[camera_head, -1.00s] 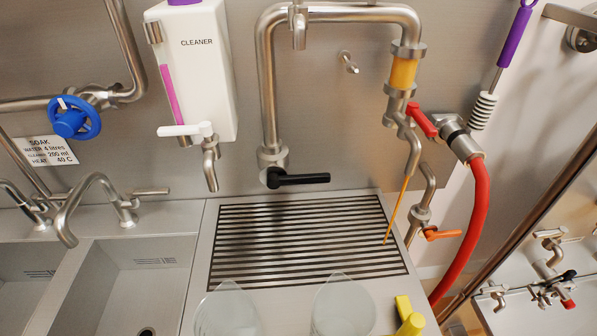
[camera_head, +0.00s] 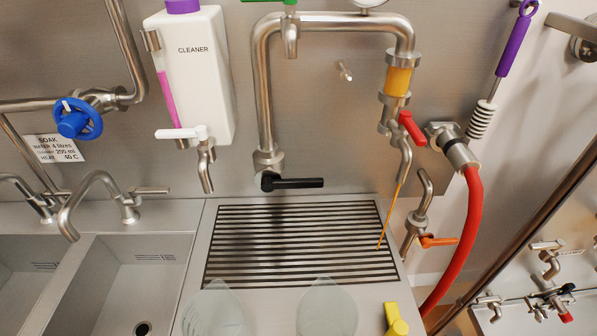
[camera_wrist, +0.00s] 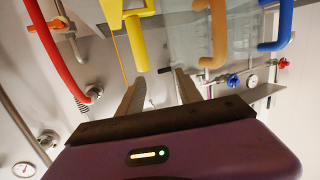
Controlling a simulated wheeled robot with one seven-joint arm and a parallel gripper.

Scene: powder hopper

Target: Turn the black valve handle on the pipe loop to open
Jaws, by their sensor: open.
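The black valve handle (camera_head: 296,183) sits at the lower end of the left leg of the steel pipe loop (camera_head: 263,90). It lies level and points right, above the slotted drain grate. My gripper is outside the head view. In the wrist view, my gripper (camera_wrist: 157,78) shows two grey fingers spread apart with nothing between them. A small dark bar (camera_wrist: 166,70) shows just beyond the fingertips and may be the black handle; I cannot tell for sure. No contact is visible.
Two clear jugs (camera_head: 326,310) stand in front of the drain grate (camera_head: 300,201). A yellow handle (camera_head: 396,319) is at their right. The red-handled valve (camera_head: 412,128), orange-handled valve (camera_head: 438,241) and red hose (camera_head: 468,235) are right of the loop. The cleaner bottle (camera_head: 196,75) hangs left.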

